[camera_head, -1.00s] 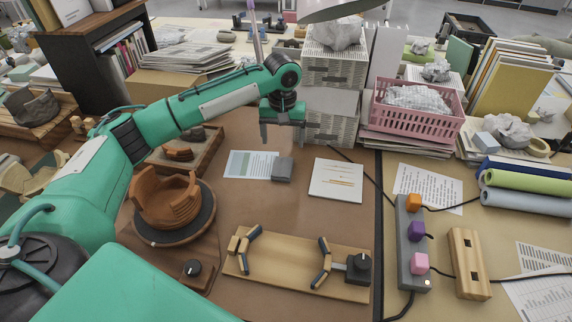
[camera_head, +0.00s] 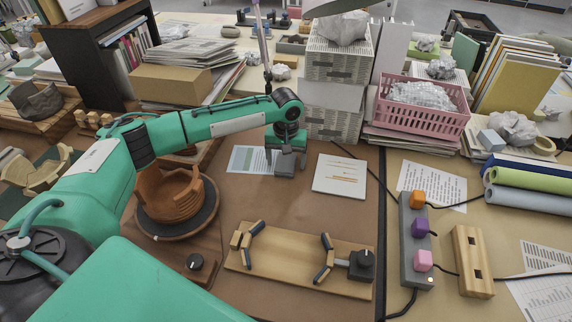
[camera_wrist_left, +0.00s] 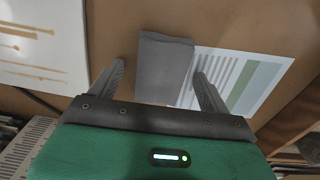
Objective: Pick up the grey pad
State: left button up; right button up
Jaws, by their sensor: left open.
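The grey pad (camera_wrist_left: 163,66) is a small dark block. In the left wrist view it lies partly on the edge of a printed sheet (camera_wrist_left: 245,75), between the two fingers of my left gripper (camera_wrist_left: 158,75). The gripper is open, with a finger to each side of the pad; I cannot tell whether either touches it. In the head view my left gripper (camera_head: 286,165) is low over the table at the sheet's right end. The pad (camera_head: 285,170) is largely hidden there behind the gripper. My right gripper is not in view.
A white card with brown strokes (camera_head: 340,176) lies just right of the gripper. Stacked paper boxes (camera_head: 332,122) stand close behind it. A turntable with a terracotta pot (camera_head: 172,197) is to the left, and a wooden clamp board (camera_head: 290,258) is in front.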

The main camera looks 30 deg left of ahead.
aim_at(286, 162)
pick_arm(q)
jog(key=shift+c, duration=0.2)
jog(key=c, duration=1)
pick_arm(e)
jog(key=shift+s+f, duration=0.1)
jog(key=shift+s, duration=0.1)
